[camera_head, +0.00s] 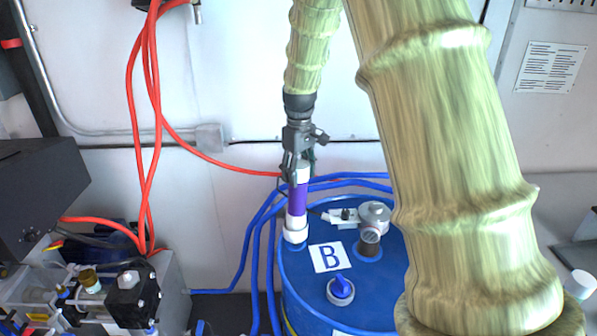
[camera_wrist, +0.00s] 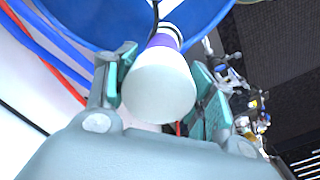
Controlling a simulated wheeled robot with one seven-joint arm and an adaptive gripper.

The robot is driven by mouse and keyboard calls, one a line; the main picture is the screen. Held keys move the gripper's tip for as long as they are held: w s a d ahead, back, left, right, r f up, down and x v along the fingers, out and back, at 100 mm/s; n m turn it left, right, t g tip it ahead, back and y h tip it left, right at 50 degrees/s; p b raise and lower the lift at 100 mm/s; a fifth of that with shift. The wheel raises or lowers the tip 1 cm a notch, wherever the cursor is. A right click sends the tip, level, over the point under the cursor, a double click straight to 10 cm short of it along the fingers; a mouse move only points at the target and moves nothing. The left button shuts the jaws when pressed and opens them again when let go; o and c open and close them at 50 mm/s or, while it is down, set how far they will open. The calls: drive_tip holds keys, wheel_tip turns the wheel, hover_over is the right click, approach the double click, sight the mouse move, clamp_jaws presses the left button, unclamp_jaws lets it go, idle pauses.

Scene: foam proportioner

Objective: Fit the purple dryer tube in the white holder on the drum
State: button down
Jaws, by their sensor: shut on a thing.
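The purple dryer tube (camera_head: 298,199) stands about upright, with white ends above and below its purple middle. My gripper (camera_head: 296,172) points down and is shut on the tube's white upper end. In the wrist view the white end cap (camera_wrist: 160,88) fills the space between the teal finger pads, with a strip of purple beyond it. The white holder (camera_head: 295,236) is on the left rim area of the blue drum (camera_head: 388,290). The tube's lower white end is right at the holder, lined up with it; I cannot tell how deep it sits.
A grey metal fitting (camera_head: 373,214) with a white bracket stands on the drum right of the tube. A blue-topped cap (camera_head: 341,290) and a "B" label (camera_head: 330,257) are in front. Blue hoses (camera_head: 262,225) curve behind the drum; red hoses (camera_head: 143,130) hang at left.

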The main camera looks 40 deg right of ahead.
drive_tip(key=c, duration=0.9)
unclamp_jaws()
drive_tip(key=shift+s+f, duration=0.1)
drive_tip(key=shift+f, duration=0.1)
drive_tip(key=shift+c, duration=0.2)
drive_tip(key=shift+o, duration=0.6)
drive_tip(key=shift+w+d+f, duration=0.15)
drive_tip(key=shift+w+d, duration=0.05)
drive_tip(key=shift+d, duration=0.05)
drive_tip(key=shift+s+a+r+p, duration=0.15)
drive_tip(key=shift+r+p, duration=0.25)
drive_tip(key=shift+r, duration=0.25)
drive_tip(key=shift+r+p, duration=1.85)
drive_tip(key=shift+r, duration=3.15)
